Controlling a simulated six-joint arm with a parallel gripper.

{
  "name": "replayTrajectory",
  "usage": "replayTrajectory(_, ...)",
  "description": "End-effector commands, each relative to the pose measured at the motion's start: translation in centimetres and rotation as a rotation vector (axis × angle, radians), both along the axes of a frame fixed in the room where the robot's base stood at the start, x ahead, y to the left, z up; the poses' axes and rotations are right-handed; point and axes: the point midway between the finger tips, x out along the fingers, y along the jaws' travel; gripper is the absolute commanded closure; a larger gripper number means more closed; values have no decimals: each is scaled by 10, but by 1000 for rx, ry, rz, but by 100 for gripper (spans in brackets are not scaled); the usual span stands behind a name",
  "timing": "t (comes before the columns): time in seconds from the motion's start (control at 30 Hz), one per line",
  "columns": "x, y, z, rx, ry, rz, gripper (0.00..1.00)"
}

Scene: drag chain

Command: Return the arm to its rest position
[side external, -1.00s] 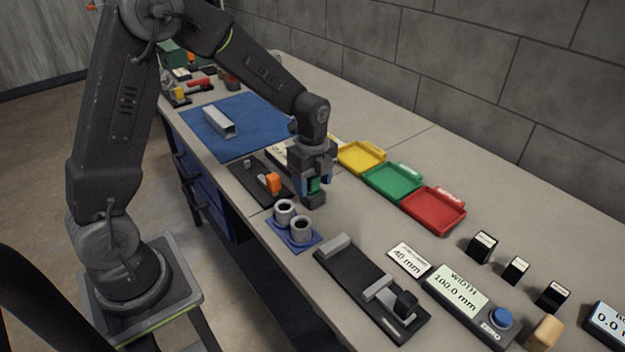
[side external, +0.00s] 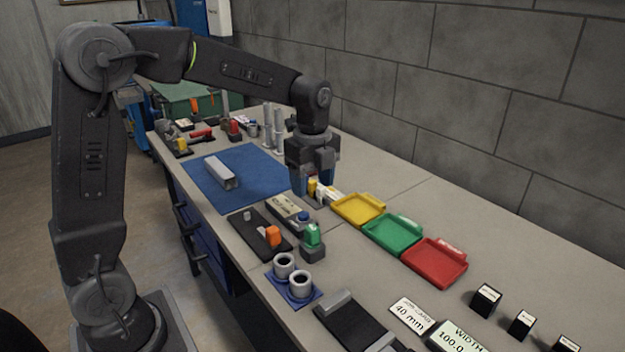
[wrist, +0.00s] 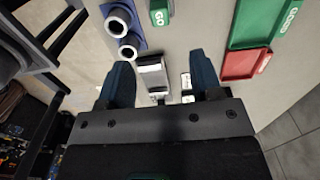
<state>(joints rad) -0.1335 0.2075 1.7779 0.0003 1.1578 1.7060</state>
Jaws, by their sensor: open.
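My gripper (side external: 314,182) is open and empty, raised above the bench. A green block marked GO (wrist: 160,12) lies ahead of the fingers at the top of that view. My arm is bent, its forearm reaching across the bench.
Yellow (side external: 358,209), green (side external: 393,234) and red (side external: 435,263) trays line the right. Two grey rings (side external: 285,265) stand on a blue base. An orange block (side external: 273,236) is on a black fixture. A metal channel (side external: 219,173) lies on a blue mat (side external: 205,190).

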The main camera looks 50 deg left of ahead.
Motion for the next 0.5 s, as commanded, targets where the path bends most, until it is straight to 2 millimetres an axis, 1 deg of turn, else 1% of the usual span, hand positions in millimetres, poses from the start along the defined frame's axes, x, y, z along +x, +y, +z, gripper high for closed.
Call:
replayTrajectory(0.37, -1, -1, 3, 0, -4, 10, 41)
replayTrajectory(0.47, -11, -5, 11, 3, -29, 78, 41)
replayTrajectory(0.5, -18, -8, 17, 3, -47, 131, 41)
